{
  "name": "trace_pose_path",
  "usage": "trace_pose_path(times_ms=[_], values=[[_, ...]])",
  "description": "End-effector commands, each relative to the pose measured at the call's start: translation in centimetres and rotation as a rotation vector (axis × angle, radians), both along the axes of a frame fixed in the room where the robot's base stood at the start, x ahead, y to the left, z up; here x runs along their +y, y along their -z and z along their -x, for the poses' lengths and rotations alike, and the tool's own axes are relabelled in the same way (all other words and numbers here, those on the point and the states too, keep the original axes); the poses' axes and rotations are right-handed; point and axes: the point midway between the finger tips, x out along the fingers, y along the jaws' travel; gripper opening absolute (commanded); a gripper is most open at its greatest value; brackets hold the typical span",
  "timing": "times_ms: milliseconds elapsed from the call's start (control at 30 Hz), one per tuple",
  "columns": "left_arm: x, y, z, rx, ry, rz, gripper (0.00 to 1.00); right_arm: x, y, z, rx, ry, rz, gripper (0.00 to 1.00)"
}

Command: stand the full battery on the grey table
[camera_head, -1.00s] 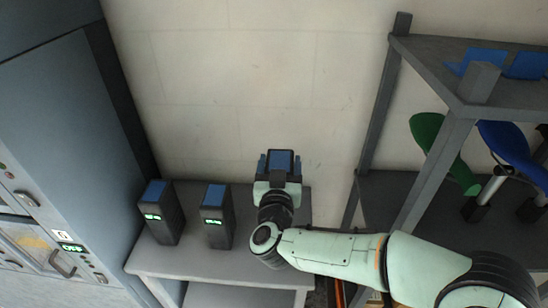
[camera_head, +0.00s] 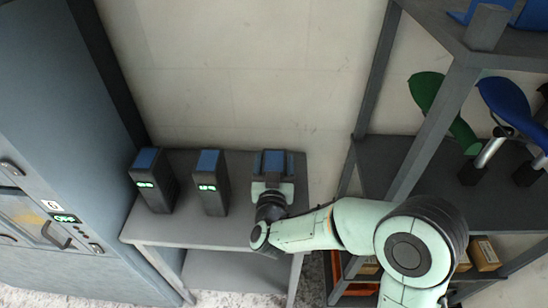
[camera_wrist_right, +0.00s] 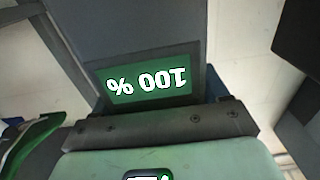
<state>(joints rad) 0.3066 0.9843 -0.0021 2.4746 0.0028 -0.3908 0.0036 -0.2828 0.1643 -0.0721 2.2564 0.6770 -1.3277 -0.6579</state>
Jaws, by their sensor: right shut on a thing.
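The full battery (camera_head: 274,161) is a dark block with a blue top, at the right back of the grey table (camera_head: 225,234). In the right wrist view its green display (camera_wrist_right: 150,82) reads 100 %, upside down in the picture. My right gripper (camera_head: 273,169) is shut on it, with one finger on each side. The battery looks upright. Its bottom is hidden behind my gripper and wrist, so I cannot tell whether it touches the table. My left gripper is not in view.
Two similar batteries with green displays, one at left (camera_head: 153,181) and one in the middle (camera_head: 210,183), stand on the table. A blue-grey cabinet (camera_head: 55,150) borders the left. A dark shelf rack (camera_head: 400,165) with green and blue saddles stands at right.

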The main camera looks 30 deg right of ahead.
Motion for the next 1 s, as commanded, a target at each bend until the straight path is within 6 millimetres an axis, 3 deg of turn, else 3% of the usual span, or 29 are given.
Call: trace_pose_path(times_ms=[367, 400, 467, 833, 1000], values=[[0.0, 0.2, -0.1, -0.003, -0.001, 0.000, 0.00, 0.0, -0.2, -0.1, -0.014, 0.000, 0.003, 0.00], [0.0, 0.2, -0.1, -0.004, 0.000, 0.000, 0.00, 0.0, 0.2, 0.0, -0.001, -0.001, 0.000, 0.80], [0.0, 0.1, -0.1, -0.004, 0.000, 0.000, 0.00, 0.0, 0.2, 0.0, -0.001, 0.000, 0.000, 0.99], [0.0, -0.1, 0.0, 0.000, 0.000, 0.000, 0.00, 0.1, -0.2, 0.1, -0.001, -0.001, 0.000, 0.99], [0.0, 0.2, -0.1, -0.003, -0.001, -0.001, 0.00, 1.5, 0.0, 2.3, -0.001, -0.004, 0.001, 0.99]])
